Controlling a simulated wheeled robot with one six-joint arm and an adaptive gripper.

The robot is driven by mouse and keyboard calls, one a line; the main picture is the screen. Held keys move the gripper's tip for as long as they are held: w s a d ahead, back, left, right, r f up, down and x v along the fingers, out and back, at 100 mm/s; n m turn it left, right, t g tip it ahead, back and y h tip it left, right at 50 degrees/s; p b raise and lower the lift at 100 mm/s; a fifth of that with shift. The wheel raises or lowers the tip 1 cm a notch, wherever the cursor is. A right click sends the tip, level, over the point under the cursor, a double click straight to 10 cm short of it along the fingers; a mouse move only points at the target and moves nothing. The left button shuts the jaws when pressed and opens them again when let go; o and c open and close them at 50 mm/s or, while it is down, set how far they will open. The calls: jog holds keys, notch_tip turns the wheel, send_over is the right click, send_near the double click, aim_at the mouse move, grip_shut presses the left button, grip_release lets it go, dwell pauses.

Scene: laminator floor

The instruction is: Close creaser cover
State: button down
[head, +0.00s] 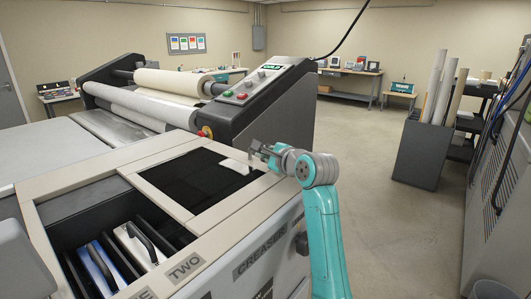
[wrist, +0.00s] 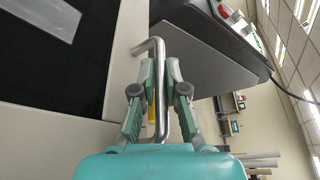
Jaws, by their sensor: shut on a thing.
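The creaser (head: 262,254) stands in front of me, with its name on the front face. Its top has a pale frame around a dark rectangular area (head: 185,182); I cannot tell if this is the cover or an opening. A small pale plate (head: 237,165) lies at its far right corner, and it also shows in the wrist view (wrist: 45,15). My gripper (head: 268,153) is just above the creaser's right edge. In the wrist view my gripper (wrist: 160,66) is shut on a bent metal rod (wrist: 158,100), whose end bends left over the pale frame.
A compartment marked TWO (head: 185,267) holds blue and white items with dark handles. The laminator (head: 240,95) with its rollers rises behind the creaser. A grey bin of rolls (head: 422,153) stands at right. The floor (head: 390,225) between is clear.

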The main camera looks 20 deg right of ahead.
aim_at(206, 199)
jog(key=s+a, duration=0.4)
jog(key=a, duration=0.1)
jog(key=s+a, duration=0.4)
jog(key=a, duration=0.2)
jog(key=s+a, duration=0.4)
jog(key=a, duration=0.2)
jog(key=shift+s, duration=0.2)
jog(key=shift+a+f, duration=0.1)
jog(key=c, duration=1.2)
grip_release()
jog(key=shift+s, duration=0.1)
jog(key=v, duration=1.2)
